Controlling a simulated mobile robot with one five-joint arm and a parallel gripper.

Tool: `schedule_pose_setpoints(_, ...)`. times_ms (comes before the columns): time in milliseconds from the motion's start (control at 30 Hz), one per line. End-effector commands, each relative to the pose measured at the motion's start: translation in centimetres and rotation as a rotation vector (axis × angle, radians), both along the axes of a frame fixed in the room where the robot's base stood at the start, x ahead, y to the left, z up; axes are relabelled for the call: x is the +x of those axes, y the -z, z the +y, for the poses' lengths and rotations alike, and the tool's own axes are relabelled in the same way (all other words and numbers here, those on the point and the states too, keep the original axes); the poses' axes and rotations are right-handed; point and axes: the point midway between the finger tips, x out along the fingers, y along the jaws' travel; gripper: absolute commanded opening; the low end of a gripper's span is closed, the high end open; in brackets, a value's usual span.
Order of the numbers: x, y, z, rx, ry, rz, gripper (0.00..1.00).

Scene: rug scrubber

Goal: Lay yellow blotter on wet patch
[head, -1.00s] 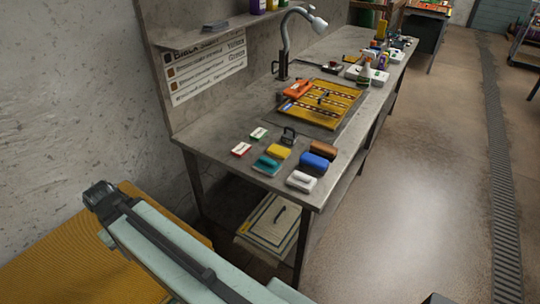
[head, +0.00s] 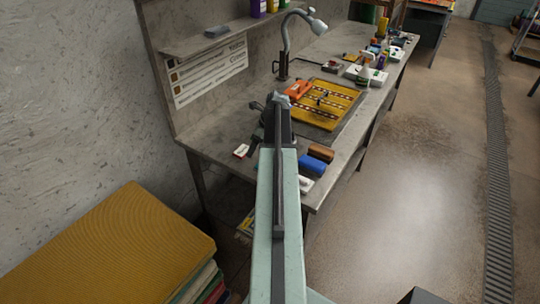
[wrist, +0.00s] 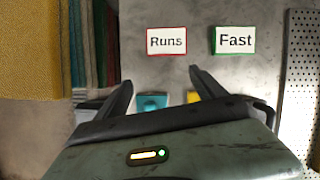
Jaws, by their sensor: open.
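A teal block (wrist: 152,102) shows between the fingers, left of the yellow one. I cannot make out the wet patch.
A "Runs" card (wrist: 166,41) and a "Fast" card (wrist: 233,40) lie on the bench. Blue (head: 312,166), brown (head: 321,152) and white (head: 305,184) blocks sit right of my arm. Stacked rugs (head: 120,240) are at lower left.

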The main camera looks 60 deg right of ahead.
Motion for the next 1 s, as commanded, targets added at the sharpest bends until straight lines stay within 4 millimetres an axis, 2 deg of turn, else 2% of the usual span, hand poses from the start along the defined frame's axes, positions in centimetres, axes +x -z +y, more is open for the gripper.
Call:
schedule_pose_setpoints(33,-3.0,-0.9,-2.9,0.003,0.066,-0.004,0.80)
schedule_pose_setpoints(100,-6.3,-1.3,-5.5,0.005,0.131,-0.005,0.80)
schedule_pose_setpoints(200,-9.3,-1.5,-7.4,0.006,0.185,-0.006,0.80)
schedule_pose_setpoints(267,-10.1,-1.5,-7.9,0.005,0.199,-0.007,0.80)
schedule_pose_setpoints(400,-10.3,-1.1,-8.0,0.004,0.204,-0.006,0.80)
schedule_pose_setpoints(600,-9.5,1.3,-7.9,0.004,0.201,-0.006,0.80)
schedule_pose_setpoints(767,-9.4,1.3,-7.9,0.004,0.201,-0.005,0.80)
schedule_pose_setpoints(867,-9.0,2.4,-7.9,0.004,0.200,-0.005,0.80)
schedule_pose_setpoints(1000,-8.2,4.9,-7.9,0.004,0.201,-0.005,0.80)
